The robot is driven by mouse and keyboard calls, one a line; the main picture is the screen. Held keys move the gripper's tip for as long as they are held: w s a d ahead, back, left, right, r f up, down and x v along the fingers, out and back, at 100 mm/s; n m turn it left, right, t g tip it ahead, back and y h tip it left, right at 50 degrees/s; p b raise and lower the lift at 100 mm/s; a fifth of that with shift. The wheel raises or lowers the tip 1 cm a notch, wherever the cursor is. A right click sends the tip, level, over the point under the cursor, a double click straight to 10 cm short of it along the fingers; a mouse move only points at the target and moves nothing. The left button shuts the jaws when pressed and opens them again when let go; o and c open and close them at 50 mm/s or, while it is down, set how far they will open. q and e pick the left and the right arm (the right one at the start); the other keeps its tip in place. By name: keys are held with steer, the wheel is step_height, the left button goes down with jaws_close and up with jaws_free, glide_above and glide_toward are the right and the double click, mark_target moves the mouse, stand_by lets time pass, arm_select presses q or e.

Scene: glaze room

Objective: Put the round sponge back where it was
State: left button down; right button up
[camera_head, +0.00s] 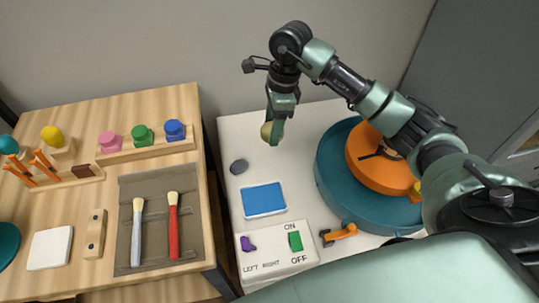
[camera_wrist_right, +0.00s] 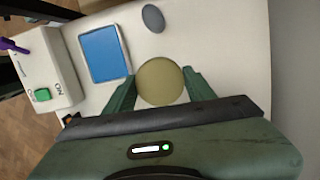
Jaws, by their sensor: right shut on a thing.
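The round sponge (camera_wrist_right: 160,82) is yellowish and sits between the fingers of my right gripper (camera_wrist_right: 160,90) in the right wrist view. In the head view my right gripper (camera_head: 273,127) hangs above the white table, shut on the sponge (camera_head: 266,131), which is partly hidden by a finger. Below and left of it on the white table (camera_head: 236,128) lie a dark grey oval disc (camera_head: 238,166) and a blue rectangular pad (camera_head: 264,199). My left gripper is not in view.
A teal wheel (camera_head: 335,192) with an orange disc (camera_head: 365,165) stands right of the gripper. A switch box (camera_head: 272,262) and an orange tool (camera_head: 338,234) are near the front. A wooden table (camera_head: 105,193) with brushes and jars stands left, across a gap.

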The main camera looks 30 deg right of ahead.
glide_above(269, 163)
steer(key=f, duration=0.7)
steer(key=shift+s+d+f, duration=0.1)
steer(key=shift+d+f, duration=0.2)
steer(key=shift+f, duration=0.05)
step_height(269, 163, down, 4)
steer(key=shift+f, duration=0.1)
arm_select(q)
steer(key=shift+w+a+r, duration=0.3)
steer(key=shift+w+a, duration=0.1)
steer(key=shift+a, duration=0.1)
arm_select(e)
steer(key=shift+f, duration=0.1)
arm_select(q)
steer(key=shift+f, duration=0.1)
arm_select(e)
steer(key=shift+f, duration=0.1)
steer(key=o, duration=0.8)
steer(key=shift+f, duration=0.1)
steer(key=o, duration=0.4)
